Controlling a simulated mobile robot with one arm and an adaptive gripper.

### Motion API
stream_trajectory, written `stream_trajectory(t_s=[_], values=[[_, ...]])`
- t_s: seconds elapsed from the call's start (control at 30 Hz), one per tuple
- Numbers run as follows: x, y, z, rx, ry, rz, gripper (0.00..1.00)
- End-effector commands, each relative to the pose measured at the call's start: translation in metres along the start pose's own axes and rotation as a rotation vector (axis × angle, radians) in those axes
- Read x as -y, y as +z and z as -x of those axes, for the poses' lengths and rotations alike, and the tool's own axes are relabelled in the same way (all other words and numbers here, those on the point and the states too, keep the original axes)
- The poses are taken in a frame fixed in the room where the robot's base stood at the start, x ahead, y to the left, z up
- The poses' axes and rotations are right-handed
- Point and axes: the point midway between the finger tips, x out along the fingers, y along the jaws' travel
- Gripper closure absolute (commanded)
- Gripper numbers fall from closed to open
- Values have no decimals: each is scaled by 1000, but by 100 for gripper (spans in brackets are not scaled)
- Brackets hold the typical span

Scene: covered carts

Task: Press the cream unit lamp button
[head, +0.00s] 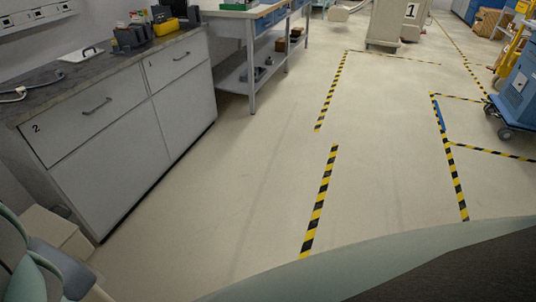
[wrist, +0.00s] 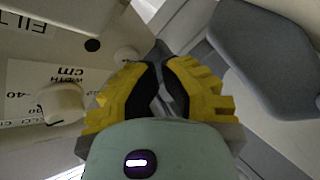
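A cream unit (wrist: 22,62) fills the left of the wrist view, close to my gripper. It has white labels with upside-down or turned print, including "WIDTH cm", and a pale round knob (wrist: 62,103). A dark round spot (wrist: 92,45) and a second pale knob (wrist: 127,55) are on it too. I cannot tell which of these, if any, is the lamp button. My gripper (wrist: 163,66) has yellow fingers with black inner faces, just right of the unit. Nothing is seen held, and I cannot tell whether the fingers meet. The gripper is not clear in the head view.
A grey cabinet (head: 112,122) marked 2 stands at the left, with a workbench (head: 237,12) beyond it. A cart (head: 386,22) marked 1 is at the back; a blue cart (head: 518,85) is at the right. Taped floor between them is clear. A grey padded shape (wrist: 268,70) lies right of my gripper.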

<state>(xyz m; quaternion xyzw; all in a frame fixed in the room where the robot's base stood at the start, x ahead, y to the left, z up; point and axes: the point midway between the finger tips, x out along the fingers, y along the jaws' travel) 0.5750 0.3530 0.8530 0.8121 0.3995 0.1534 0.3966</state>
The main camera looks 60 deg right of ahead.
Motion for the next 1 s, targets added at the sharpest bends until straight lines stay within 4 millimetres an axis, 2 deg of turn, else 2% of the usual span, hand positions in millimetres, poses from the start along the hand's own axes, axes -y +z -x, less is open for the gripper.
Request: stream_trajectory(t_s=[1.0], values=[[-4, 3, -8, -3, 1, 0, 100]])
